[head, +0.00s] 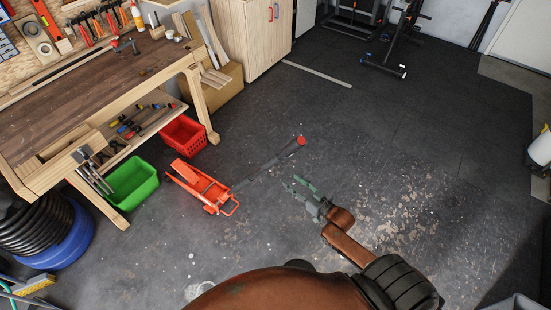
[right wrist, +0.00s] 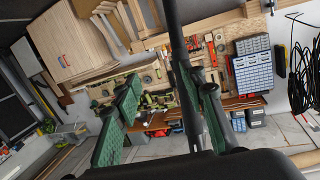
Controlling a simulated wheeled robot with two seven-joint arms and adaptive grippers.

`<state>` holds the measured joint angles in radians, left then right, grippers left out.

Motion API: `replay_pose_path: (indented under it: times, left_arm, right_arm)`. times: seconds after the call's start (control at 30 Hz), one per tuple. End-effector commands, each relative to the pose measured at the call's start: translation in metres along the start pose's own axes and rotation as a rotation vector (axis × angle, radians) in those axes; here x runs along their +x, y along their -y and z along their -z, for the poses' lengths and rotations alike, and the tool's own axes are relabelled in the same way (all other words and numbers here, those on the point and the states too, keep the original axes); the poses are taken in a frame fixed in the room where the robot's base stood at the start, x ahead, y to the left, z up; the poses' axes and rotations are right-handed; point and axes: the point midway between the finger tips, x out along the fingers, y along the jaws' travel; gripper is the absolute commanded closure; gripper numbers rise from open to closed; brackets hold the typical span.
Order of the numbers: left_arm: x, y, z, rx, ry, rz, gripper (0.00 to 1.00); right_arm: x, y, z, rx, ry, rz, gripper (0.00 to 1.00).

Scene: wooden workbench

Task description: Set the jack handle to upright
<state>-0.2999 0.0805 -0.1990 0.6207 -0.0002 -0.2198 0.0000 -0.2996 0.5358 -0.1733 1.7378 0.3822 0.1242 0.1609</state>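The red-orange jack (head: 196,183) stands on the floor beside the workbench. Its dark handle (head: 268,164) slants from the jack toward the upper right and ends in a red tip (head: 301,140); it is not upright. My right gripper (head: 291,181) is just below the handle in the head view, its green fingers apart. In the right wrist view a dark bar, apparently the handle (right wrist: 176,45), runs between the spread fingers, closer to the right one. I cannot tell whether it touches that finger. My left gripper is not in view.
The wooden workbench (head: 85,90) stands at the left with tools above. A red crate (head: 184,136) and a green bin (head: 132,183) sit by it, near the jack. A blue-based coil (head: 70,245) is at the lower left. The floor right of the handle is mostly clear.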

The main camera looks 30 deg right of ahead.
Motion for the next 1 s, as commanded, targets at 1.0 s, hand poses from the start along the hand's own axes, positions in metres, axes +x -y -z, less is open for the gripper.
replay_pose_path:
  times: [1.0]
  left_arm:
    - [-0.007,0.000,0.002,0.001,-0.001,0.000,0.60]
  right_arm:
    - [0.081,0.031,0.090,0.017,-0.125,0.072,0.62]
